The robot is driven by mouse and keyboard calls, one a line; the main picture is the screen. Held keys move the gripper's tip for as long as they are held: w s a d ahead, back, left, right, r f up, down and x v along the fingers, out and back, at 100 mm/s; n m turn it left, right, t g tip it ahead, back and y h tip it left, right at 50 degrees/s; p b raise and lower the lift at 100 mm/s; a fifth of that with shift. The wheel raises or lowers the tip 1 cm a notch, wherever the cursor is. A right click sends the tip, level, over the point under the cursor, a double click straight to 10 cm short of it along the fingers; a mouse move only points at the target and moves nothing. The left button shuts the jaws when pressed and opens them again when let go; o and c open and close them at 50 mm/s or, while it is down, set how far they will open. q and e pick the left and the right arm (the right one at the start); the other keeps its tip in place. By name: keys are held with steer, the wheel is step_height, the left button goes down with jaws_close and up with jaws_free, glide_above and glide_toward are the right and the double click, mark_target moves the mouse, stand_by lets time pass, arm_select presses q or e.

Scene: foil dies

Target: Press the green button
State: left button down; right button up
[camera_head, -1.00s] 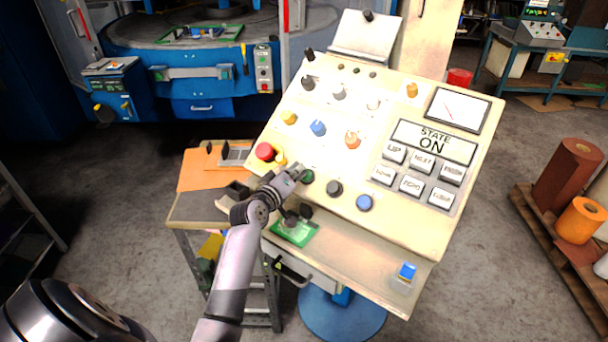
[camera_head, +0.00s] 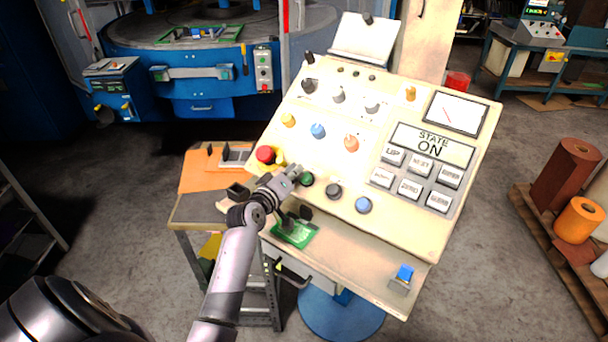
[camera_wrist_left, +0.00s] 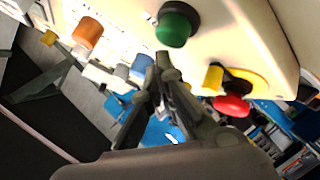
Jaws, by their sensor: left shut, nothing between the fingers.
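The green button (camera_head: 306,179) sits in a dark collar on the sloped cream panel (camera_head: 440,235), between the red mushroom button and a black knob. My left gripper (camera_head: 294,172) is just left of it in the head view, with its fingers closed and empty. In the left wrist view the green button (camera_wrist_left: 177,24) is beyond the closed fingertips (camera_wrist_left: 163,62), with an apparent gap between them. The panel display (camera_head: 433,142) reads "STATE ON". My right gripper is not in view.
The red mushroom button (camera_head: 265,154) on its yellow base is close to the left gripper. A black knob (camera_head: 333,190) and a blue button (camera_head: 363,205) are to the right. A green-based lever (camera_head: 293,232) stands below on the ledge.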

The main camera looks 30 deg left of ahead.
arm_select(q)
steer(key=s+r+p, duration=0.2)
steer(key=p, duration=0.1)
steer(key=r+p, duration=0.1)
steer(key=r, duration=0.1)
steer(key=shift+s+a+p, duration=0.1)
steer(key=shift+s+p, duration=0.25)
steer(key=shift+s, duration=0.05)
stand_by(0.7)
